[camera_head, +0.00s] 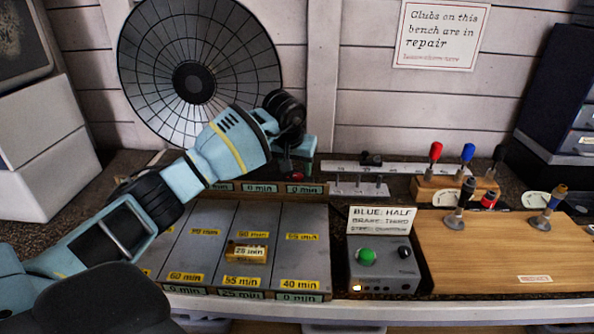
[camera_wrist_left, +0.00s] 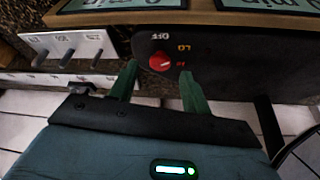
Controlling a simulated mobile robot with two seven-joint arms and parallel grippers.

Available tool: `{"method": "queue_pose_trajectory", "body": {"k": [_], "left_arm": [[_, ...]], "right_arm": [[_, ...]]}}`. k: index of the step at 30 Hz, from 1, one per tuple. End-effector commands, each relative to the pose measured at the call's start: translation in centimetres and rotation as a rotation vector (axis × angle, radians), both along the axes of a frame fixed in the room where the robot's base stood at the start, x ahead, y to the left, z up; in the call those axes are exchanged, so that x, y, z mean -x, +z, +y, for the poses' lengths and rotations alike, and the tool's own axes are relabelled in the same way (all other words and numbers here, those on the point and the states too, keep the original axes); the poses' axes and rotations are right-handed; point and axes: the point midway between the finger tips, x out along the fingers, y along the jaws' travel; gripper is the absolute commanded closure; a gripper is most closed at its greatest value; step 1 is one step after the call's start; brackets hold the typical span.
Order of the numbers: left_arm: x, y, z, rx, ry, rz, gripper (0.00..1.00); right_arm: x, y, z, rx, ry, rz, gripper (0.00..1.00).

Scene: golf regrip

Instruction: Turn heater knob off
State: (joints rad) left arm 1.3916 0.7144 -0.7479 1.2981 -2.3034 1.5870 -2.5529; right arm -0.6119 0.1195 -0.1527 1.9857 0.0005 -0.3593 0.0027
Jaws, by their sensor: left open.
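The red heater knob (camera_wrist_left: 161,62) sits on a dark panel (camera_wrist_left: 215,60) in the left wrist view, with OFF, LO and a third, partly legible label around it. Which label it points at is hard to tell. My left gripper (camera_wrist_left: 160,86) is open, with its green fingers on either side of the space just in front of the knob, apart from it. In the head view my left gripper (camera_head: 300,152) reaches down behind the timer trays, and its fingers are mostly hidden. The round heater dish (camera_head: 200,68) stands behind the arm. My right gripper is not in view.
A control box with a green button (camera_head: 366,257) and a wooden board (camera_head: 500,250) with upright clubs stand to the right. A white rack (camera_head: 360,187) is close to the gripper.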

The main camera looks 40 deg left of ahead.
Motion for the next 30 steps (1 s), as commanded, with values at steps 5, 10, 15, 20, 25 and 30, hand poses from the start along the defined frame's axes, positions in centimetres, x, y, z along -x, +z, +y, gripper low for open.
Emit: {"method": "queue_pose_trajectory", "body": {"k": [5,10,15,20,25,30], "left_arm": [[-0.6,-1.6,0.2,0.001,0.001,0.001,0.52],[-0.8,-2.0,0.2,0.001,0.000,-0.001,0.52],[-0.8,-2.0,0.2,0.000,0.000,-0.002,0.52],[-0.8,-2.0,0.2,0.001,0.000,-0.001,0.70],[-0.8,-2.0,0.2,0.000,0.000,-0.001,0.93],[-0.8,-1.9,0.2,0.000,0.005,-0.001,0.96]], "right_arm": [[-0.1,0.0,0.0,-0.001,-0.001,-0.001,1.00],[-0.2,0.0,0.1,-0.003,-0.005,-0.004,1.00],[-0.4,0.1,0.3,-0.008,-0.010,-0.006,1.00],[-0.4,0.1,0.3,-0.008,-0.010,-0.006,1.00],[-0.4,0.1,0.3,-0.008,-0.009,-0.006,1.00],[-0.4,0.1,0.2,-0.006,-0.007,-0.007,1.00]]}}
